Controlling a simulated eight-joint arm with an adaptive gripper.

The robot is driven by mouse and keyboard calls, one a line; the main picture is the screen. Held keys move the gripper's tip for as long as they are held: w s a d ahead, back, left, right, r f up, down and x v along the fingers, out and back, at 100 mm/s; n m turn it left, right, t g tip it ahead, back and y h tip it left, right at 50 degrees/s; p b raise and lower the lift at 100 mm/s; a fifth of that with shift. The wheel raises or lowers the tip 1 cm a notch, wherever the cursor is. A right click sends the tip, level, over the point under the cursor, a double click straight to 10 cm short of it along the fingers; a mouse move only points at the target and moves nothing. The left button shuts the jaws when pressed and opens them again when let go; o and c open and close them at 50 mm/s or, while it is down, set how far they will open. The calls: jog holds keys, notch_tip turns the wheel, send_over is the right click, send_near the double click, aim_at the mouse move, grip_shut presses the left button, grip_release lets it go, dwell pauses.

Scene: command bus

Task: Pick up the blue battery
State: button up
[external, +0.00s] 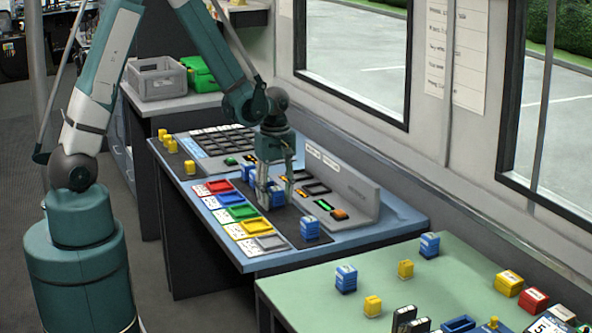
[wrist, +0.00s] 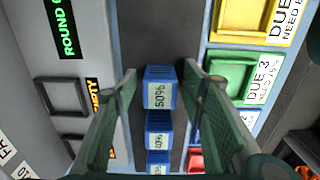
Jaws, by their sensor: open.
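My gripper (external: 270,182) points down over the dark strip in the middle of the blue-edged desk, its fingers apart. A blue battery (external: 277,198) stands at the fingertips. In the wrist view, a blue battery (wrist: 158,74) with a white label, seemingly "50%", lies between the two open fingers (wrist: 160,80), with a gap on each side. Two more labelled blue batteries, a middle one (wrist: 158,138) and a lower one (wrist: 158,157), line up below it. Another blue battery (external: 310,228) stands apart near the strip's right end, and one (external: 248,171) stands behind the gripper to the left.
Coloured trays, red (external: 220,197), green (external: 238,213) and yellow (external: 254,229), line the desk's front. A grey raised console (external: 350,193) runs along the back. A green table (external: 390,268) at right holds more blue batteries (external: 429,245) and yellow blocks (external: 405,269).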

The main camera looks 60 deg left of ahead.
aim_at(276, 188)
jog(key=c, duration=1)
jog(key=shift+r, duration=0.2)
jog(key=shift+r+p, duration=0.85)
jog(key=shift+r, duration=4)
